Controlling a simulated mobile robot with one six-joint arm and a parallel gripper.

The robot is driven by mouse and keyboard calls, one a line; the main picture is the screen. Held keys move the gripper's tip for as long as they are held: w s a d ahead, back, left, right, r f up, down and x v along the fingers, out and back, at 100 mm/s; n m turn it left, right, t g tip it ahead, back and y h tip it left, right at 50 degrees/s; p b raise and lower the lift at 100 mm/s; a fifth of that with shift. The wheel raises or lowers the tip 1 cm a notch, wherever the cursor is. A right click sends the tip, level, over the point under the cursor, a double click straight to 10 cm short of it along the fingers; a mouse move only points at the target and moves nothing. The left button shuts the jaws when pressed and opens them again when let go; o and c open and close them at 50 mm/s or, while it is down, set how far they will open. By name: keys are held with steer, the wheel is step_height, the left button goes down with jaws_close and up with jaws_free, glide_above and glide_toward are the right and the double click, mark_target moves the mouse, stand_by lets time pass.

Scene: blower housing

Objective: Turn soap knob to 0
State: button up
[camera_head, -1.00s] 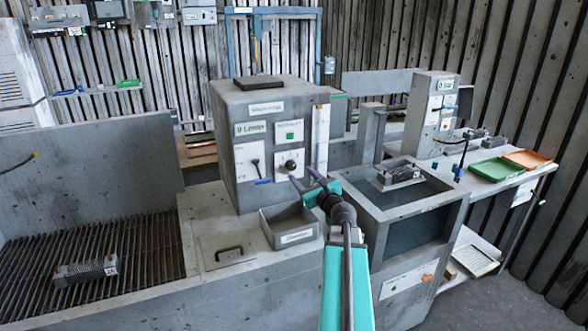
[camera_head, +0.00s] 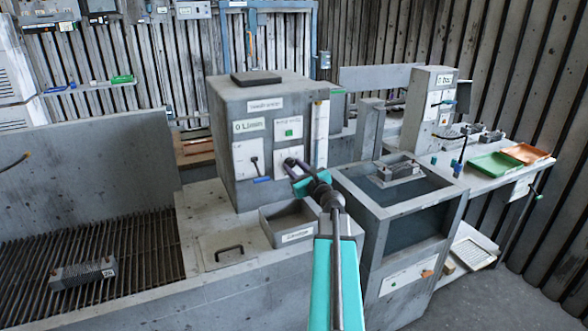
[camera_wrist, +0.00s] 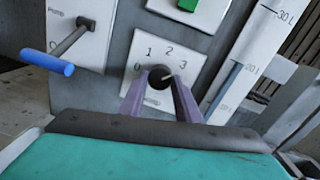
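The soap knob (camera_wrist: 158,76) is a round black knob on a white plate marked 0, 1, 2 and 3. It sits on the front of the grey control box (camera_head: 222,135). A light mark on the knob seems to point to the right, towards the 3. My gripper (camera_head: 294,163) is at the knob and hides most of it in the head view. In the wrist view my two purple fingers (camera_wrist: 157,86) stand apart on either side of the knob's lower part. They look open; contact with the knob is not clear.
A lever with a blue handle (camera_wrist: 47,62) is close left of the knob. A green button (camera_wrist: 187,5) is above, and a scale strip (camera_wrist: 245,60) is to the right. An open grey bin (camera_head: 290,236) stands below. A tank (camera_head: 420,195) is to the right.

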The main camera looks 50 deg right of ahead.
steer(key=c, duration=0.3)
steer(key=shift+s+a+f, duration=0.1)
steer(key=shift+a, duration=0.1)
steer(key=shift+c, duration=0.2)
steer(key=shift+d, duration=0.1)
